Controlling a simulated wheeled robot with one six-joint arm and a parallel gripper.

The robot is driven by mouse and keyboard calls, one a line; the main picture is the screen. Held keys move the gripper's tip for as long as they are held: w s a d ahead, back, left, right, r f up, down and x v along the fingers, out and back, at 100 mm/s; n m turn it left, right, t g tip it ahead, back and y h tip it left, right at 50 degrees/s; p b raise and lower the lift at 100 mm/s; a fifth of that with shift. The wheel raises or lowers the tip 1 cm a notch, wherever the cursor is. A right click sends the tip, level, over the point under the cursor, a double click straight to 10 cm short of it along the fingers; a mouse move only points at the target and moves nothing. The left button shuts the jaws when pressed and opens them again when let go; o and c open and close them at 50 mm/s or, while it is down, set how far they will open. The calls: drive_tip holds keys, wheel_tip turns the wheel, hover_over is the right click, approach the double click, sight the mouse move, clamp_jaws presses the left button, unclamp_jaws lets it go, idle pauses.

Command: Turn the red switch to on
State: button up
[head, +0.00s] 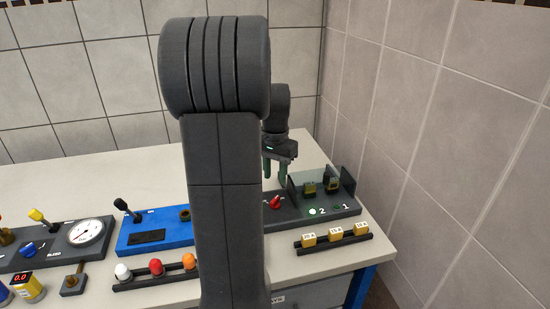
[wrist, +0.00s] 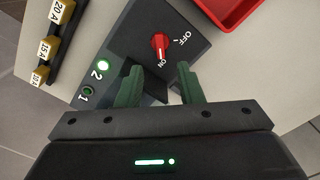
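The red switch (wrist: 159,43) is a knob on a dark grey panel (wrist: 128,43), with ON and OFF printed beside it. Its long ridge seems to lie towards the ON mark. It also shows in the head view (head: 275,202), just right of my arm. My gripper (wrist: 160,78) is open and empty, its two green fingers apart and short of the knob in the wrist view. In the head view my gripper (head: 275,170) hangs over the panel's rear side, fingers down. The knob shows clear of both fingers.
Clear guards (head: 347,183) surround two dark parts. A rack of yellow fuses (head: 336,235) stands in front. A red tray (wrist: 222,12) lies nearby. A tiled wall (head: 450,130) bounds the right.

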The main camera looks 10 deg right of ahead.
wheel_tip(320, 180, up, 6)
drive_tip(key=f, duration=0.1)
hover_over(275, 199)
drive_tip(key=shift+r, duration=0.25)
wheel_tip(275, 199, down, 14)
idle(0.6)
drive_tip(key=shift+r, duration=0.2)
